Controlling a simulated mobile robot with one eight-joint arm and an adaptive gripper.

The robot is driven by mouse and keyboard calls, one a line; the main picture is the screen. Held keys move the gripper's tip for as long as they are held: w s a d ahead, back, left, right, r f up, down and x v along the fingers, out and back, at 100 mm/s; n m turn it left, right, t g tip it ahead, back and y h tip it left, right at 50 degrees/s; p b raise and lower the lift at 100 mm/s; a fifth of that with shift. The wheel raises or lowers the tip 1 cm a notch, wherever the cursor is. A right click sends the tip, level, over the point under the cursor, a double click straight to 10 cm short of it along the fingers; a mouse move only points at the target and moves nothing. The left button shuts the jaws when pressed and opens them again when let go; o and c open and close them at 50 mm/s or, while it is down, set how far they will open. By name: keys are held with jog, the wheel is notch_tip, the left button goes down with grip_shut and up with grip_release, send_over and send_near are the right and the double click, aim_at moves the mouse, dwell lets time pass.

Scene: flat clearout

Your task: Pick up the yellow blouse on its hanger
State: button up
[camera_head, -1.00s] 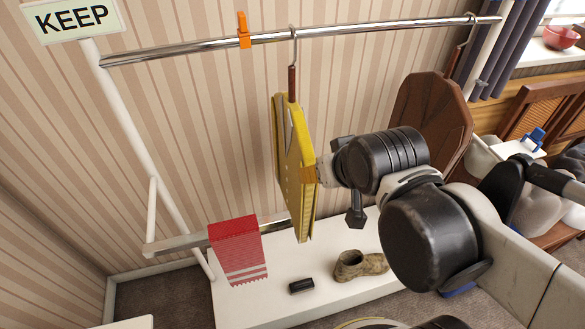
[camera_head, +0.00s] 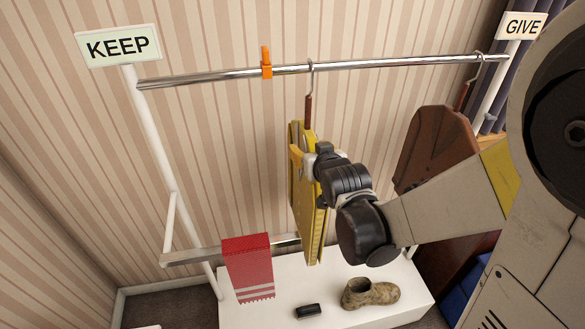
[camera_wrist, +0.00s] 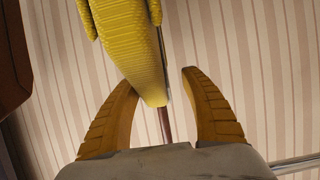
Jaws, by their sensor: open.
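The yellow blouse (camera_head: 308,220) hangs edge-on from the rail in the head view. Its hanger (camera_head: 308,108) has a metal hook and a brown stem. My gripper is beside the blouse's upper part, its fingertips unclear in the head view. In the wrist view my gripper (camera_wrist: 160,80) is open, with two orange ridged fingers spread apart. The narrow end of the blouse (camera_wrist: 125,40) reaches between the fingertips. The brown hanger stem (camera_wrist: 165,125) shows between the fingers, touching neither visibly.
The chrome rail (camera_head: 400,63) carries an orange clip (camera_head: 266,62) and a brown garment (camera_head: 435,145) at right. KEEP (camera_head: 118,46) and GIVE (camera_head: 525,25) signs mark its ends. A red scarf (camera_head: 248,265) hangs lower. A boot (camera_head: 370,294) and black object (camera_head: 308,311) sit on the white shelf (camera_head: 280,300).

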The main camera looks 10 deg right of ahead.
jog(key=x, duration=0.2)
jog(key=b+x, duration=0.1)
jog(key=x, duration=0.2)
jog(key=shift+w+d+r+b, duration=0.1)
jog(key=shift+w+d+b, duration=0.3)
jog(key=shift+s, duration=0.1)
jog(key=c, duration=0.3)
grip_shut()
jog(key=shift+r, duration=0.1)
